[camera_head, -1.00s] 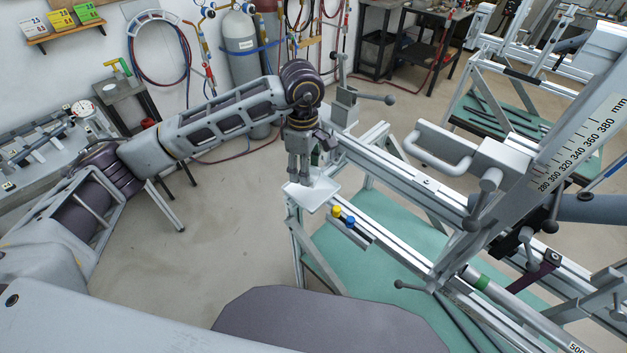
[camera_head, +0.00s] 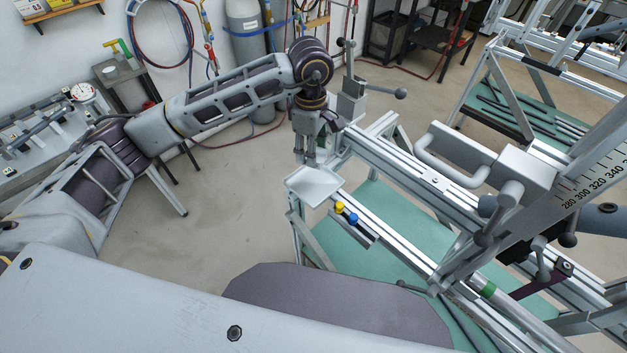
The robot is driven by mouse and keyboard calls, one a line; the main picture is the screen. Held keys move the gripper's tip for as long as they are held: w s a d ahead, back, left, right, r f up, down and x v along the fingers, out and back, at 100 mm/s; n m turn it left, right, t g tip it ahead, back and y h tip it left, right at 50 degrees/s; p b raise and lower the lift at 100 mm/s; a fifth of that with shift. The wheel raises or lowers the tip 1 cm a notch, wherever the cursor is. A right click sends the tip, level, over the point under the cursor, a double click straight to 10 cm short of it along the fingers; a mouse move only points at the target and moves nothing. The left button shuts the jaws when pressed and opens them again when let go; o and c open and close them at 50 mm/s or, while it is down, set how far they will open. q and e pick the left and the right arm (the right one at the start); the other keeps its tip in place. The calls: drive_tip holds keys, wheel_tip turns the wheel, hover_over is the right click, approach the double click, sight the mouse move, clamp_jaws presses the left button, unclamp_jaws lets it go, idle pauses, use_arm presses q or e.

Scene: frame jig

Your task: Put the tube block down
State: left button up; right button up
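My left gripper (camera_head: 306,160) points down at the end of my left arm, by the near left end of the frame jig (camera_head: 440,178). Its two fingers look close together, with their tips just above the back edge of a small white tray (camera_head: 314,187). I cannot make out a tube block in the fingers, and the visible tray surface looks bare. The gap between the fingers is too small to tell whether they hold anything. My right gripper is not in view.
A yellow knob (camera_head: 340,207) and a blue knob (camera_head: 352,219) sit on a rail beside the tray. A clamp post with a lever (camera_head: 352,95) stands behind my gripper. A large scaled arm crosses the jig at right.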

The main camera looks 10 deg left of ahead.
use_arm(q)
wheel_tip(320, 180, down, 6)
drive_tip(key=shift+r+p, duration=0.2)
drive_tip(key=shift+p, duration=0.4)
drive_tip(key=shift+f, duration=0.3)
drive_tip(key=shift+f, duration=0.15)
drive_tip(key=shift+f+p, duration=0.35)
drive_tip(key=shift+f, duration=1.35)
drive_tip(key=shift+f, duration=0.15)
drive_tip(key=o, duration=1.1)
